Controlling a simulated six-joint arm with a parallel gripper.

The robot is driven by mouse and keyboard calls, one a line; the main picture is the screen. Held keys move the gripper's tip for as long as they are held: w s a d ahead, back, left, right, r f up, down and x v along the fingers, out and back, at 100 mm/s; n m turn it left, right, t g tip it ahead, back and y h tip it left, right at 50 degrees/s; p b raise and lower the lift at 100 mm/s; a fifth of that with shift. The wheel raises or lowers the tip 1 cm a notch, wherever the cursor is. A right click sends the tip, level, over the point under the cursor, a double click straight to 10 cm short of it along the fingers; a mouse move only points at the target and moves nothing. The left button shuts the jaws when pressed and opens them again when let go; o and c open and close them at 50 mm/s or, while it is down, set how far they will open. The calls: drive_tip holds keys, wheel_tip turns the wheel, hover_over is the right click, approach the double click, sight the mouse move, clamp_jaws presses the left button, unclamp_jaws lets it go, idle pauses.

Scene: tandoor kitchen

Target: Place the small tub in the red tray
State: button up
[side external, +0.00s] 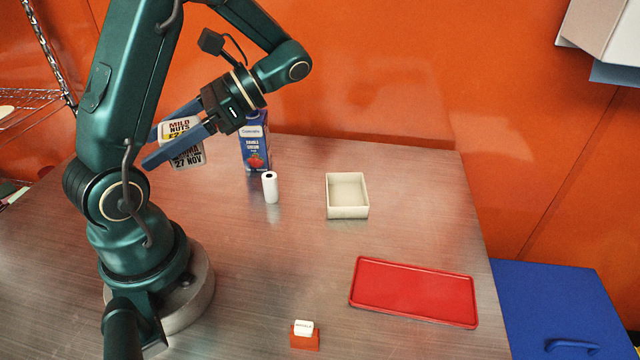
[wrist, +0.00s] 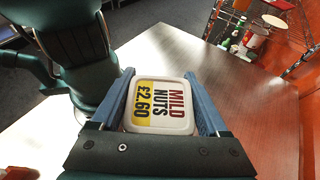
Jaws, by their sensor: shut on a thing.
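The small tub (side external: 187,153) is white with a yellow patch and bold print, "MILD NUTS" and "£2.60" on its lid. My gripper (side external: 154,150) is shut on the tub, with blue fingers on either side of it, and holds it tilted above the left part of the table. In the wrist view the tub (wrist: 162,106) sits between the two fingers (wrist: 165,95), lid facing the camera. The red tray (side external: 413,291) is a flat, empty rectangle at the front right of the table in the side external view.
A blue carton (side external: 254,150) stands behind a white paper roll (side external: 270,187) near my gripper. An empty cream box (side external: 347,212) stands mid-table. A small orange holder with a white card (side external: 305,341) is at the front edge. A blue chest (side external: 560,310) stands right of the table.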

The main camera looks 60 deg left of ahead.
drive_tip(key=w+d+f+n+t+h, duration=0.1)
drive_tip(key=w+d+n+t+h, duration=0.1)
drive_tip(key=w+d+n+h, duration=0.75)
drive_tip(key=w+d+r+n+t+h, duration=0.7)
drive_tip(key=w+d+r+n+t, duration=0.2)
drive_tip(key=w+d+n+t, duration=0.4)
drive_tip(key=m+g, duration=0.2)
hover_over(428, 305)
drive_tip(key=f, duration=1.7)
drive_tip(key=shift+a+f, duration=0.2)
drive_tip(key=shift+a, duration=0.1)
drive_tip(key=shift+d+f, duration=0.3)
drive_tip(key=shift+f, duration=1.9)
drive_tip(key=o, duration=1.4)
drive_tip(key=shift+f, duration=0.1)
